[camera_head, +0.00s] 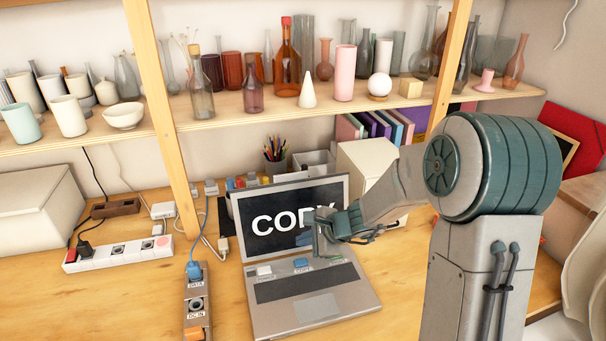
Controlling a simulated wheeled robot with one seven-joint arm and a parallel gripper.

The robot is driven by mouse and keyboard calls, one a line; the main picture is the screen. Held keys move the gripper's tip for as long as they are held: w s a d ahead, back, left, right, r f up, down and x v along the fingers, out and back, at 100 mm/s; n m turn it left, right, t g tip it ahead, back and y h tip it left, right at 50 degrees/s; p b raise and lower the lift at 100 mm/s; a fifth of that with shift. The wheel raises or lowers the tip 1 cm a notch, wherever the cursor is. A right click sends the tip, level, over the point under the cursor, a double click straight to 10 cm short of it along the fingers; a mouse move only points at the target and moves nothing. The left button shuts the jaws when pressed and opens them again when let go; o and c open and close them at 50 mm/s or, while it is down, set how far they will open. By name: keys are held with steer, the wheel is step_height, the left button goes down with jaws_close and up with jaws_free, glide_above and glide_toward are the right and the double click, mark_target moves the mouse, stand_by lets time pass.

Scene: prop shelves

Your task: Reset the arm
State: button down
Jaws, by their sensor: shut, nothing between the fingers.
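My gripper (322,240) is shut and empty. It is in front of the right part of the laptop's screen, above the right side of the keyboard area, and it hides part of both. My arm reaches in from the right. The open laptop (316,308) stands on the wooden desk, and its screen (270,222) shows the word "COPY", partly covered by my gripper. A blue button (301,263) and a white button (264,271) sit on the laptop's base. I cannot tell if my gripper touches the laptop.
A shelf (220,115) with bottles, vases and cups runs above the desk, held by wooden posts (165,130). A labelled socket box (196,300) with a blue plug stands left of the laptop. A power strip (118,252) lies further left. Bare desk (60,310) shows at front left.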

steer(key=s+d+r+n+g+h, duration=0.1)
steer(key=s+d+r+n+h, duration=0.3)
steer(key=s+d+n, duration=0.3)
steer(key=s+d+r+n+g+h, duration=0.1)
steer(key=s+d+r+n+h, duration=0.2)
steer(key=s, duration=1.4)
steer(key=d+r+n, duration=0.4)
steer(key=d+n, duration=0.1)
steer(key=shift+s+r+h, duration=0.15)
steer(key=shift+s+h, duration=0.2)
steer(key=shift+h, duration=0.05)
steer(key=shift+a, duration=0.1)
